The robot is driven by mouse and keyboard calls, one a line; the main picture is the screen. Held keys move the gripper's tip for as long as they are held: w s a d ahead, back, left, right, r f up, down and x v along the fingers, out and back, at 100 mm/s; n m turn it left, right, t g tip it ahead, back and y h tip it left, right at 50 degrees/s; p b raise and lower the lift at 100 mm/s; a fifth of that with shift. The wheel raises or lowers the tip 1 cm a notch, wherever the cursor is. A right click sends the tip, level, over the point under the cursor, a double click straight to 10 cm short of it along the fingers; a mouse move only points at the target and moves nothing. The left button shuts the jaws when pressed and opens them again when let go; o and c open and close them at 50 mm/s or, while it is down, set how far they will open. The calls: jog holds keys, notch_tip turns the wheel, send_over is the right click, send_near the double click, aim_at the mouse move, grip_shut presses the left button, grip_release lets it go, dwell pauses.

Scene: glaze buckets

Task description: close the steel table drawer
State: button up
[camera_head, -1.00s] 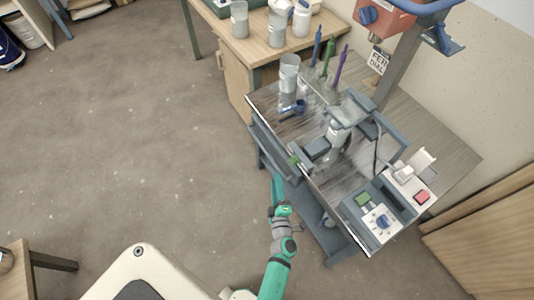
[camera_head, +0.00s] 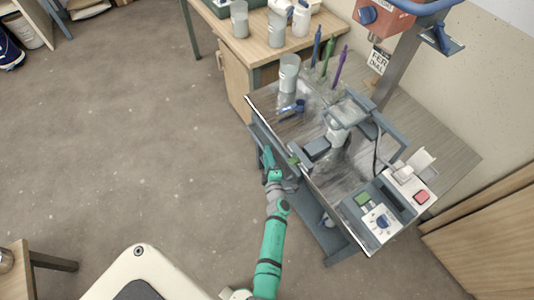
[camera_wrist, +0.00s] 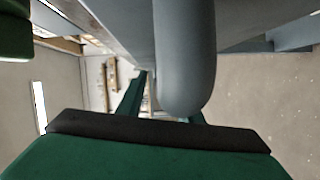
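The steel table (camera_head: 350,180) stands at the centre right of the head view, its top crowded with equipment. Its grey drawer (camera_head: 262,138) is along the left side under the top. How far it stands out is hard to tell. My green gripper (camera_head: 268,158) is at this side, close beside the drawer. In the wrist view a thick grey rounded bar (camera_wrist: 184,55), perhaps the drawer handle, hangs close in front of my gripper (camera_wrist: 162,108). It partly hides the right finger. The fingers look apart, with nothing clearly clamped. Contact with the bar cannot be told.
A wooden table (camera_head: 262,45) with several jars is behind. A clear beaker (camera_head: 289,72) and a blue-handled tool (camera_head: 293,107) are on the steel tabletop. The floor (camera_head: 130,130) to the left is open. A lower shelf (camera_head: 328,236) is under the steel table.

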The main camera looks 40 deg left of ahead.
aim_at(276, 153)
jog(key=shift+w+a, duration=0.4)
grip_shut()
jog(key=shift+w+d, duration=0.3)
jog(key=shift+w, duration=0.4)
jog(key=shift+w+d, duration=0.3)
jog(key=shift+w, duration=0.4)
jog(key=shift+w+d, duration=0.3)
jog(key=shift+w, duration=0.4)
jog(key=shift+s, duration=0.1)
grip_release()
